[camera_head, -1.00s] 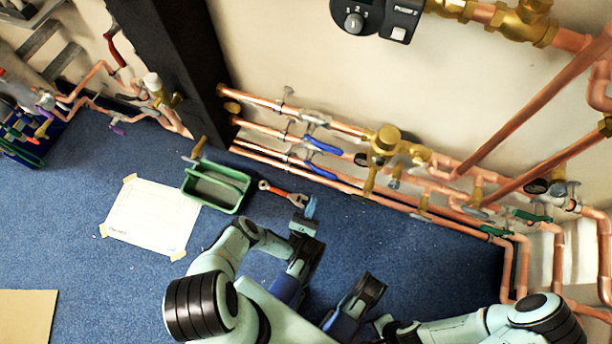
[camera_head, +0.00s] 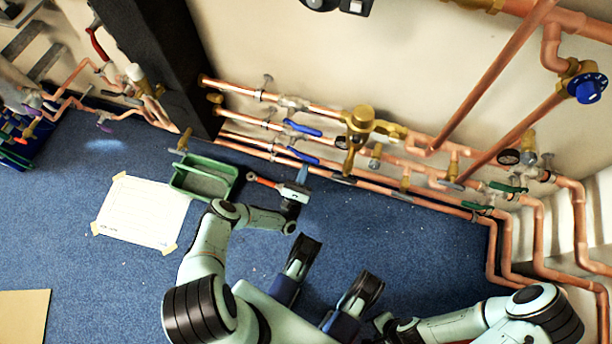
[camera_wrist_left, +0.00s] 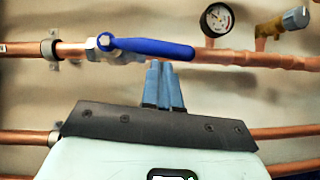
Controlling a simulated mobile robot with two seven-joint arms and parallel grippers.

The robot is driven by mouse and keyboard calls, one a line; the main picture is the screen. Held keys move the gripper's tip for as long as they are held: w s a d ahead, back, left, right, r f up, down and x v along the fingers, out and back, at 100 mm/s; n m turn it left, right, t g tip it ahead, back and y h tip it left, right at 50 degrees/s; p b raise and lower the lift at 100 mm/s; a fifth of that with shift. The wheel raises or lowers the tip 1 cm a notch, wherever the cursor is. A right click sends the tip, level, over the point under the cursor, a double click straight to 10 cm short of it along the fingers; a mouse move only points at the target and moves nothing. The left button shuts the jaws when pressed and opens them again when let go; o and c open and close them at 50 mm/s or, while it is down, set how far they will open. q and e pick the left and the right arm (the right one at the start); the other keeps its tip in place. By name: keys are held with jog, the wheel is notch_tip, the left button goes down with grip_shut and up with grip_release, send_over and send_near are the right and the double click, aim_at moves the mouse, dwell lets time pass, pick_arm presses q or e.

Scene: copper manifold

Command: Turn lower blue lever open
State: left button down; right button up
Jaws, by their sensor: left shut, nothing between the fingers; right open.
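In the head view, the lower blue lever (camera_head: 302,156) sits on a copper pipe, below a second blue lever (camera_head: 303,128). Both lie roughly along their pipes. My left gripper (camera_head: 303,170) is shut and empty, with its blue fingertips just below the lower lever. In the left wrist view, a blue lever (camera_wrist_left: 150,47) lies nearly along its pipe, and the shut blue fingers (camera_wrist_left: 163,68) sit just under it. I cannot tell whether they touch.
A green tray (camera_head: 203,178) and an orange-handled wrench (camera_head: 263,181) lie on the blue floor left of my left arm. A brass valve (camera_head: 360,125), a gauge (camera_wrist_left: 216,18) and green levers (camera_head: 508,187) are on the pipes to the right. A paper sheet (camera_head: 143,212) is on the floor.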

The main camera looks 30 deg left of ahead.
pick_arm(q)
jog(key=shift+w+r, duration=0.1)
jog(key=shift+r, duration=0.15)
dwell(0.3)
jog(key=shift+w+d+r, duration=0.1)
jog(key=shift+d+r, duration=0.05)
jog(key=shift+r, duration=0.35)
jog(key=shift+w+d+r, duration=0.1)
jog(key=shift+r, duration=0.4)
jog(key=v, duration=1.4)
jog(key=shift+f, duration=0.2)
jog(key=shift+a, duration=0.1)
